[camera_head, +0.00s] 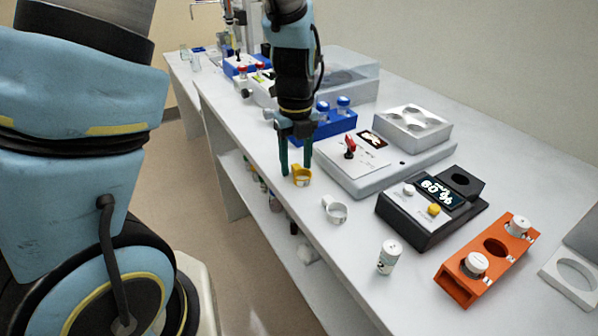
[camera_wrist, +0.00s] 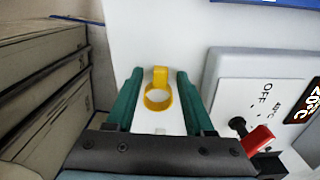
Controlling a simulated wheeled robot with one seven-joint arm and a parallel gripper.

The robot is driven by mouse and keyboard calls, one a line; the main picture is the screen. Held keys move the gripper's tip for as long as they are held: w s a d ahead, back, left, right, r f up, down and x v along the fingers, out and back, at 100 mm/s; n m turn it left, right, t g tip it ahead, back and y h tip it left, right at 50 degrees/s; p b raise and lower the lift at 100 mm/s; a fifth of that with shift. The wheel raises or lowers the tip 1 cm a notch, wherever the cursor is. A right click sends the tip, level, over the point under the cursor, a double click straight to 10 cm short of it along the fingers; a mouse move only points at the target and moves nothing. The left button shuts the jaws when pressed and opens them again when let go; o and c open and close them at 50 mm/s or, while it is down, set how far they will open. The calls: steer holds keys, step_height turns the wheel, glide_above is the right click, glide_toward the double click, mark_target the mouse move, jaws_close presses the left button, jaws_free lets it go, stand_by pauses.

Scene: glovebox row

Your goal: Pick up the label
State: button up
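A yellow ring with a flat tab (camera_head: 301,176), seemingly the label, rests on the white bench near its front edge. It also shows in the wrist view (camera_wrist: 159,76), its tab pointing away from the gripper's palm. My gripper (camera_head: 296,169) points down over it; in the wrist view its two green fingers (camera_wrist: 160,74) stand apart on either side of the ring, with a gap at each side. Nothing is held. A similar white ring with a tab (camera_head: 336,212) lies nearer on the bench. I cannot tell the exact height of the fingertips above the bench.
A grey hotplate-like device with a red knob (camera_head: 350,149) stands close to the right of my gripper. A blue rack (camera_head: 334,127) is behind it. A black display unit (camera_head: 430,212), a white vial (camera_head: 389,257) and an orange rack (camera_head: 456,285) stand nearer. The bench edge is close at left.

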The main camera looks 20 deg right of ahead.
jaws_close()
stand_by(0.5)
